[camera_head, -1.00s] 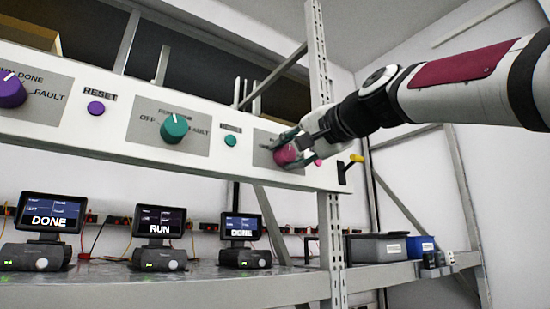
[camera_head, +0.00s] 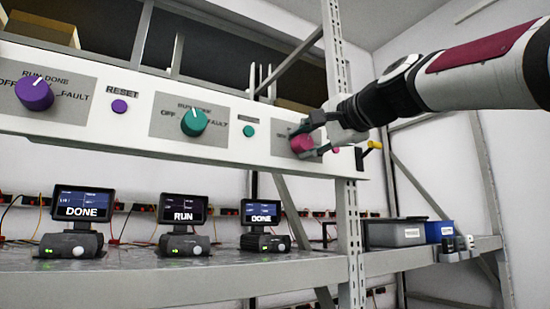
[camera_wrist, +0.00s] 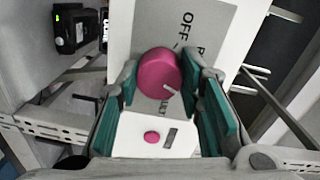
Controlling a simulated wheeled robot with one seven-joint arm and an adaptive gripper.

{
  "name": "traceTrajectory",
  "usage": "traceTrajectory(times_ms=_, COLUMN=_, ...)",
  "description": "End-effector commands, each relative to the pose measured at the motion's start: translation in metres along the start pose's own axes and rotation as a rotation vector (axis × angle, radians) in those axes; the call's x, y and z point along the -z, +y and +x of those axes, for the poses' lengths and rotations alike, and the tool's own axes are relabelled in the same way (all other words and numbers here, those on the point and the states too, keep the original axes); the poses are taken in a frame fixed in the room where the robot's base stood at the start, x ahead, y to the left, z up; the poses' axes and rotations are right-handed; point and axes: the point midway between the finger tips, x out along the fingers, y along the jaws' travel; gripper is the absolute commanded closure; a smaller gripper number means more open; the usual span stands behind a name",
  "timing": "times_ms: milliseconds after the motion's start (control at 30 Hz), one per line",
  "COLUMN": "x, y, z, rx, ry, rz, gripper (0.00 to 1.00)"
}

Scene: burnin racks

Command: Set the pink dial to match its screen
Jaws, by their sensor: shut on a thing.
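The pink dial (camera_head: 302,144) is at the right end of the white panel; the wrist view shows its round face (camera_wrist: 158,71) close up. My gripper (camera_head: 317,140) has its teal fingers on both sides of the dial, shut on it. In the wrist view the dial's white mark points down and right, toward the side of the partly hidden FAULT label. OFF shows at the opposite side; the other lettering is partly covered by a finger. The right-hand screen (camera_head: 261,212), below the pink dial, reads DONE.
A teal dial (camera_head: 193,122) and a purple dial (camera_head: 35,94) sit farther left on the panel. The middle screen (camera_head: 183,209) reads RUN and the left screen (camera_head: 83,204) DONE. A pink button (camera_wrist: 152,137) is beside the dial. A rack post (camera_head: 345,150) stands close by.

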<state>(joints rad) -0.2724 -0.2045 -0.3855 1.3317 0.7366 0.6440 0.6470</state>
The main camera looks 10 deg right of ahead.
Motion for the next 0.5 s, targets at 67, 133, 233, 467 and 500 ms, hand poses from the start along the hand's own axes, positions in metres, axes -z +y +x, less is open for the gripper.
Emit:
traceTrajectory(times_ms=67, x=0.0000, y=0.0006, z=0.0002, rx=-0.001, ry=0.000, rz=0.000, gripper=0.94)
traceTrajectory(times_ms=133, x=0.0000, y=0.0006, z=0.0002, rx=-0.001, ry=0.000, rz=-0.001, gripper=0.94)
traceTrajectory(times_ms=233, x=0.0000, y=0.0006, z=0.0002, rx=-0.001, ry=0.000, rz=-0.001, gripper=0.46)
traceTrajectory(times_ms=467, x=0.0001, y=0.0003, z=0.0001, rx=-0.001, ry=0.000, rz=-0.001, gripper=0.46)
traceTrajectory(times_ms=500, x=0.0001, y=0.0003, z=-0.0001, rx=-0.001, ry=0.000, rz=-0.001, gripper=0.46)
